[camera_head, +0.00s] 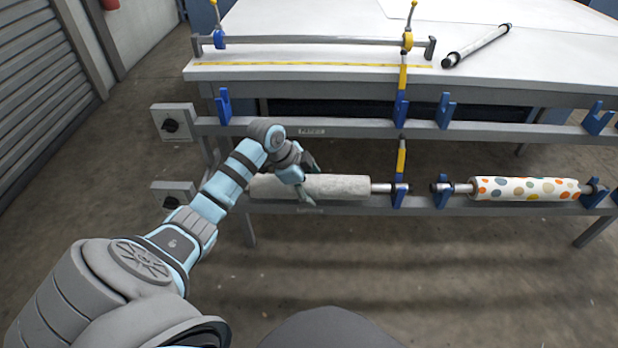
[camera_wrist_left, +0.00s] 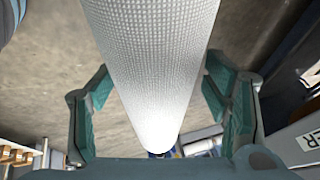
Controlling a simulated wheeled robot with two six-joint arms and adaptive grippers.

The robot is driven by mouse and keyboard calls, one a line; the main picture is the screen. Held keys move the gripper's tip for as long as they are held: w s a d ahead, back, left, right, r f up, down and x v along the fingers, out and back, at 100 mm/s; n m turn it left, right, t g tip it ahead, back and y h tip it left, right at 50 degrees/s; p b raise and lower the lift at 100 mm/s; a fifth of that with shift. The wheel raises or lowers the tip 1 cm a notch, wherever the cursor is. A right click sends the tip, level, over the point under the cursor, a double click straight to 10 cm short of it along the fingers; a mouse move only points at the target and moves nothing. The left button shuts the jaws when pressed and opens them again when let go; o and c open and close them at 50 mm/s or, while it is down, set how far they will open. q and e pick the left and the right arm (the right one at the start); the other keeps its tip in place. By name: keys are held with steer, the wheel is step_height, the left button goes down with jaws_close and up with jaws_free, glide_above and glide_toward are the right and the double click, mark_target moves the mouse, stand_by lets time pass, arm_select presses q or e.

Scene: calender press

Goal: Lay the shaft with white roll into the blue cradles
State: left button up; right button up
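The white roll (camera_head: 340,186) on its metal shaft (camera_head: 382,188) lies level along the lower rail. Its right shaft end sits at a lower blue cradle (camera_head: 398,194); its left end is hidden behind my left arm. In the left wrist view the open fingers (camera_wrist_left: 162,118) stand on either side of the white roll (camera_wrist_left: 155,70), with visible gaps. On the upper rail, blue cradles at the left (camera_head: 223,108) and middle (camera_head: 401,110) look empty. My right gripper is not in view.
A roll with coloured dots (camera_head: 527,189) lies on the lower rail at the right. Above is a white table (camera_head: 300,80) with a grey bar (camera_head: 310,41), a yellow measuring strip (camera_head: 300,65) and a loose roll (camera_head: 478,46). The floor in front is clear.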

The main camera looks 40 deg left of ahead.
arm_select(q)
steer(key=shift+a+r, duration=0.1)
steer(key=v, duration=1.1)
steer(key=shift+s+r, duration=0.2)
steer(key=shift+r, duration=0.15)
